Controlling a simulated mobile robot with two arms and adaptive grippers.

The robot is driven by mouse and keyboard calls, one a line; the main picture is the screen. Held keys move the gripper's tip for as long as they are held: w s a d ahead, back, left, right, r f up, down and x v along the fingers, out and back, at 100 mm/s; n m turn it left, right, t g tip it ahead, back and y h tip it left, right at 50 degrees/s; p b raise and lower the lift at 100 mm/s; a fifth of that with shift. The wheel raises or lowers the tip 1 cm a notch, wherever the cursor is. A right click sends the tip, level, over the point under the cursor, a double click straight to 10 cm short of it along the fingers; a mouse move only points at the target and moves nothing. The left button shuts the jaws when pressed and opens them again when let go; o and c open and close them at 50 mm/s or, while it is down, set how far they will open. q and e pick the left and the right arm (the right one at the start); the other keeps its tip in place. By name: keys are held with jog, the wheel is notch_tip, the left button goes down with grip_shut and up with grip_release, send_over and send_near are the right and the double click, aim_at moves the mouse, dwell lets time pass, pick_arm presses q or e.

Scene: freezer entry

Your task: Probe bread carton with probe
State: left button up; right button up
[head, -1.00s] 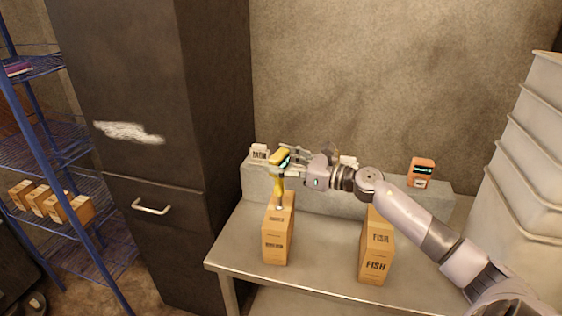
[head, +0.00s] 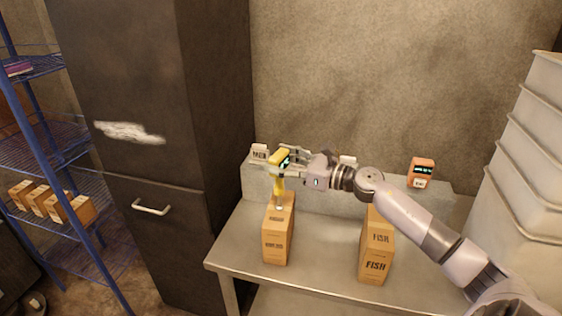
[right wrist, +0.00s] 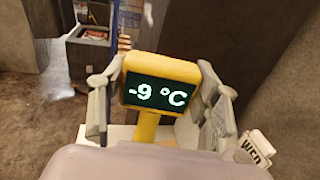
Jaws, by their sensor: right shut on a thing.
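My right gripper (head: 290,161) is shut on a yellow probe (head: 277,186). The probe is upright, and its lower end meets the top of the left carton (head: 275,243) on the steel table. How deep the tip sits cannot be seen. The print on this carton is too small to read surely. In the right wrist view the probe's display (right wrist: 157,95) reads -9 °C, with gripper fingers on both sides of it. A second carton (head: 375,262), marked FISH, stands to the right under my arm. My left gripper is not in view.
An orange device (head: 421,172) with a dark display and a small white sign (head: 259,152) are on the grey ledge (head: 310,207). A dark cabinet (head: 150,215) and a blue rack (head: 75,212) with cartons are left. White stacked bins (head: 520,190) stand right.

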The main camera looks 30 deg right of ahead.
jog(key=shift+r+p, duration=2.75)
jog(key=shift+r, duration=1.3)
jog(key=shift+f, duration=0.1)
